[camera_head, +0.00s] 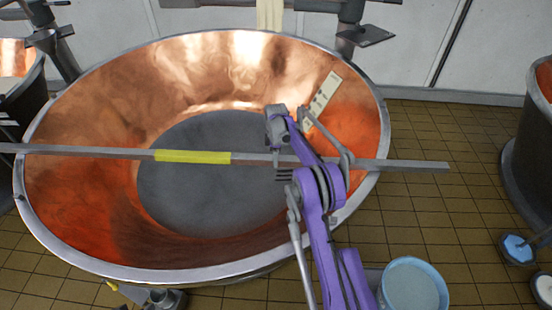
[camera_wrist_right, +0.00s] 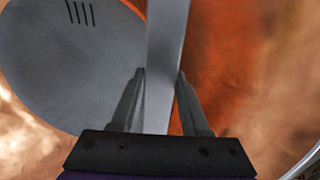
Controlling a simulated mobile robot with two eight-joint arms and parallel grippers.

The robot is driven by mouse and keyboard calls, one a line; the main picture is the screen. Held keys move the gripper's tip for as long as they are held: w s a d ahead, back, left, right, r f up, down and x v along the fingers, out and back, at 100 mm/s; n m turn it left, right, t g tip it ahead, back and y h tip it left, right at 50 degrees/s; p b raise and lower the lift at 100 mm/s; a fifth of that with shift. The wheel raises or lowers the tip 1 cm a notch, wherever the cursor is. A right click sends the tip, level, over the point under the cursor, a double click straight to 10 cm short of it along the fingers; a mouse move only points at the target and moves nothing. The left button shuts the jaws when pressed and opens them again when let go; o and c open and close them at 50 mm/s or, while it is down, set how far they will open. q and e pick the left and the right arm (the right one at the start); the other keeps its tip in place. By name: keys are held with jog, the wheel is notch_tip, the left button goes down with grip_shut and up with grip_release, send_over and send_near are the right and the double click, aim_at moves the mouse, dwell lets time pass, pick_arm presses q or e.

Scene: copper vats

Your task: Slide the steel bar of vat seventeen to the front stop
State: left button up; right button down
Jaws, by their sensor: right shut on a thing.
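A large copper vat (camera_head: 95,110) with a grey rim and a flat grey floor fills the middle of the head view. I cannot read a vat number. A long steel bar (camera_head: 400,165) lies across the vat, reaching past its rim on the right and running out of view at the left. A yellow sleeve (camera_head: 193,157) wraps part of it left of my gripper. My right gripper (camera_head: 277,161) is shut on the bar over the vat. In the wrist view the bar (camera_wrist_right: 167,40) passes between its fingers (camera_wrist_right: 160,78). My left gripper is not in view.
A pale scale strip (camera_head: 322,98) lies on the inner right wall. A light blue bucket (camera_head: 412,286) stands at the lower right. Another vat (camera_head: 530,150) is at the right edge, another (camera_head: 22,95) at the left. Tiled floor (camera_head: 440,220) lies open between vats on the right.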

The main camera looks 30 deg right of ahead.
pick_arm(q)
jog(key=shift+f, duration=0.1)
pick_arm(e)
jog(key=shift+s+a+f, duration=0.15)
jog(key=shift+s+a, duration=0.05)
jog(key=shift+s, duration=0.1)
pick_arm(q)
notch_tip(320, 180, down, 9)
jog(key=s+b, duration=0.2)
jog(key=b, duration=0.5)
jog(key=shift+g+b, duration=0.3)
jog(key=shift+b, duration=0.05)
pick_arm(e)
jog(key=s+a, duration=0.5)
jog(key=s, duration=0.4)
jog(key=s+a, duration=0.6)
jog(key=s, duration=0.3)
jog(key=shift+s+a, duration=0.2)
jog(key=shift+s, duration=0.05)
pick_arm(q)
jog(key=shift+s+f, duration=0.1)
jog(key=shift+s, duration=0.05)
